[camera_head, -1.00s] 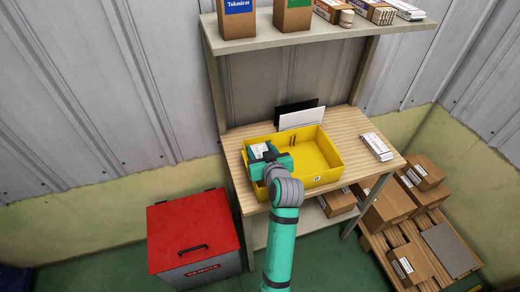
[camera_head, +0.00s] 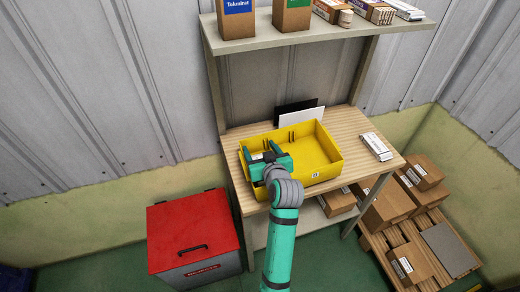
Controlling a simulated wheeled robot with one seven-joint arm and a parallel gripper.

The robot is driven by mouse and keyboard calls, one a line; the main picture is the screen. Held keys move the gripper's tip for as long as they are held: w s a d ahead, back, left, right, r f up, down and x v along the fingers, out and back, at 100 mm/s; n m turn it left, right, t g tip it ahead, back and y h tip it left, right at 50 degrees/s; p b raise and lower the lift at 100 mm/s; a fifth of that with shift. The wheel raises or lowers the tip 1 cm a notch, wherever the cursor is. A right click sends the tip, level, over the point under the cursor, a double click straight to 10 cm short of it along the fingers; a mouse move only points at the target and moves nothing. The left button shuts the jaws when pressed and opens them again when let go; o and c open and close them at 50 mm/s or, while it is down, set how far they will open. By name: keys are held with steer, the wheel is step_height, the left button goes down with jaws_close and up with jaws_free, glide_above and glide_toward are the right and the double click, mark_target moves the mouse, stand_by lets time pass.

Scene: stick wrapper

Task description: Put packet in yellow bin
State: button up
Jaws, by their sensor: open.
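The yellow bin (camera_head: 312,150) stands on the wooden worktable. My gripper (camera_head: 261,153) is open at the left part of the bin, with its fingers at about the rim. No packet shows between its fingers. A white packet (camera_head: 376,146) with dark print lies on the table to the right of the bin, apart from it. My gripper and wrist hide the left part of the bin floor, so I cannot tell what lies there.
A white panel (camera_head: 301,117) and a black panel stand behind the bin. A shelf (camera_head: 330,39) with boxes and packets hangs above. A red-lidded box (camera_head: 193,230) stands on the floor to the left. Cartons on a pallet (camera_head: 388,238) lie to the right.

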steer(key=shift+f, duration=0.35)
steer(key=v, duration=1.2)
steer(key=shift+r, duration=0.45)
steer(key=shift+a, duration=0.1)
